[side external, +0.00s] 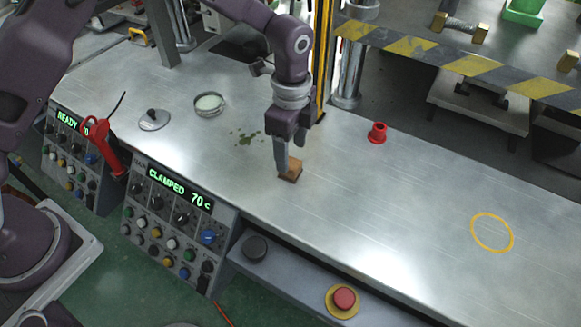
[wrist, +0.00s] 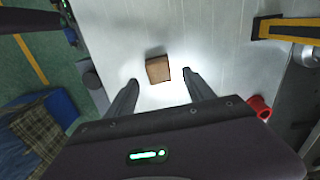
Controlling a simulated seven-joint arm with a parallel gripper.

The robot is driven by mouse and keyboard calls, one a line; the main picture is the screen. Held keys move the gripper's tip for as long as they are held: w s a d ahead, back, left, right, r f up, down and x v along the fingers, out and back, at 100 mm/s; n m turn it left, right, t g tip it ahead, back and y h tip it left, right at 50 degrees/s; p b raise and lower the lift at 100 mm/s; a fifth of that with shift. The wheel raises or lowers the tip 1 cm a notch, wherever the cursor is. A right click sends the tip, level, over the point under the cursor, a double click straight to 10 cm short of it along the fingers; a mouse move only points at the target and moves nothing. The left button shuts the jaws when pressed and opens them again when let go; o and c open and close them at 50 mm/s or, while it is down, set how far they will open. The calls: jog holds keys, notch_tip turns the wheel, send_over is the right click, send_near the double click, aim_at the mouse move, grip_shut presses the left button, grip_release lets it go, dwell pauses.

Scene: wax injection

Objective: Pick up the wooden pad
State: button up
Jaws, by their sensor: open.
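The wooden pad (side external: 291,171) is a small brown block lying on the metal bench, below and just right of my gripper's fingers in the side view. In the wrist view the wooden pad (wrist: 158,69) lies ahead of the fingertips, roughly centred between them. My gripper (side external: 289,165) is open and points down close by the pad. In the wrist view my gripper (wrist: 161,81) shows its two fingers spread, with nothing between them. A finger hides part of the pad in the side view. I cannot tell whether the finger touches it.
A red cup-like piece (side external: 377,132) stands right of the pad. A round dish (side external: 209,104), a metal lid (side external: 154,119) and a green stain (side external: 247,137) are to the left. A yellow post (side external: 323,60) rises behind. The bench around the yellow ring (side external: 492,233) is clear.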

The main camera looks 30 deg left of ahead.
aim_at(290, 163)
notch_tip(290, 163, down, 5)
jog(key=shift+s+r, duration=0.1)
grip_shut()
